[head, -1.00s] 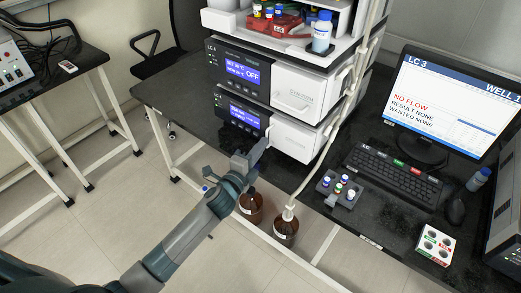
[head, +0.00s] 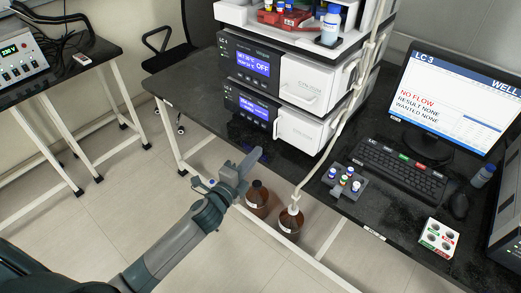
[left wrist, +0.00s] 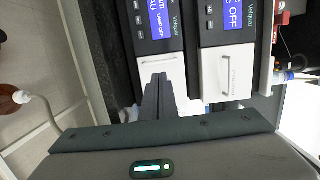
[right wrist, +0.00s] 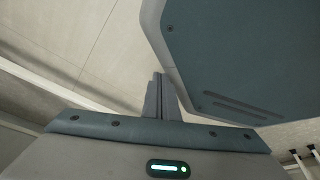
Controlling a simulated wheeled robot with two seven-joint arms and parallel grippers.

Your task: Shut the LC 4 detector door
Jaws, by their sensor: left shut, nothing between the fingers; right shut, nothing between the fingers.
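The lower module (head: 252,106) of the instrument stack has a dark display panel at left and a white door (head: 305,133) at right. The door looks flush with the front, like the one above it. In the left wrist view the lower white door (left wrist: 172,68) is partly hidden behind my fingers, and its display reads lamp off. My left gripper (head: 257,154) is shut and empty, below and left of the door, apparently apart from it. It also shows in the left wrist view (left wrist: 158,77). My right gripper (right wrist: 158,76) is shut and empty over the floor, outside the head view.
The upper module (head: 245,57), marked LC 4, has its white door (head: 310,82) flush. Two brown bottles (head: 257,198) stand below the bench edge, near my left gripper. A tube (head: 328,150) hangs down the stack's right side. A monitor (head: 455,95) and keyboard (head: 400,172) stand at right.

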